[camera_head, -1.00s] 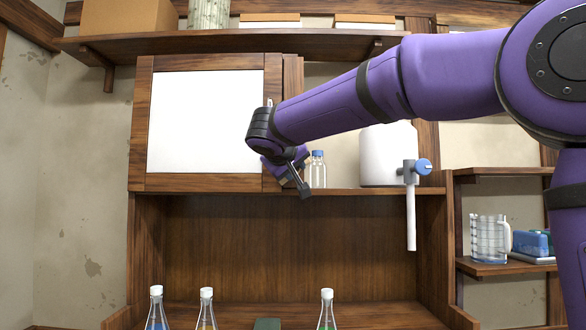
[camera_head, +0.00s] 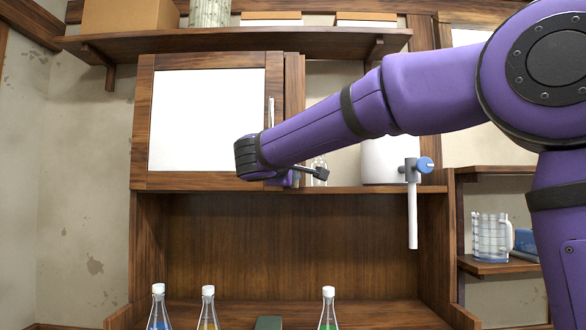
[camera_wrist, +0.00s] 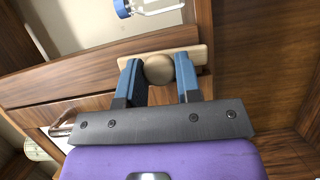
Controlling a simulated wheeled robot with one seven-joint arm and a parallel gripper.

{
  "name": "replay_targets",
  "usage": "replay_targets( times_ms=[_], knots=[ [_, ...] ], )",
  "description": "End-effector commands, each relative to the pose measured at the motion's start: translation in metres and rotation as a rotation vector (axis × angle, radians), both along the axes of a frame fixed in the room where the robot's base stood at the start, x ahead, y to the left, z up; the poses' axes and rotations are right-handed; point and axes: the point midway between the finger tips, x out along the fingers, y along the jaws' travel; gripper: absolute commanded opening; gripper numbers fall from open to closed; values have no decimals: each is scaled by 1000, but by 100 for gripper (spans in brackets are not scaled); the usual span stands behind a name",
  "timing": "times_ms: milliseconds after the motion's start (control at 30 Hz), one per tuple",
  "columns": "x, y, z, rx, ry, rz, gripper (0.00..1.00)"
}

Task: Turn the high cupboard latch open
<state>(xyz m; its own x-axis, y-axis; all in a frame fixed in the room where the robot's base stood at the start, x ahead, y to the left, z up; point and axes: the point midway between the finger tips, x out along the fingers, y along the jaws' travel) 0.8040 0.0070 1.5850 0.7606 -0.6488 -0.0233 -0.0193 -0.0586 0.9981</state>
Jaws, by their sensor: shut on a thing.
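In the wrist view, the latch (camera_wrist: 158,69) is a pale wooden bar with a round knob at its middle, mounted on brown wood. The two blue fingers of my gripper (camera_wrist: 158,80) stand on either side of the knob, closed on the latch. The bar lies across the view, slightly tilted. In the head view, the high cupboard (camera_head: 208,120) has a white-panelled door, which looks closed.
A clear bottle (camera_wrist: 150,7) with a blue cap is close beyond the latch. A white container (camera_head: 388,160) and a blue-handled tap (camera_head: 412,172) are to the right. A vertical metal handle (camera_head: 271,112) is on the door. Flasks (camera_head: 328,308) stand on the bench below.

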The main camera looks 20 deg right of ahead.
Motion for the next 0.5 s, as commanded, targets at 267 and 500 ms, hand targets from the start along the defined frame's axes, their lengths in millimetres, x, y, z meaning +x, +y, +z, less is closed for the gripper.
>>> replay_targets(
  times_ms=[267,500],
  knots=[
    [0,0,-2,-66,23,0,8],
    [0,0,-2,-74,27,0,8]
  ],
)
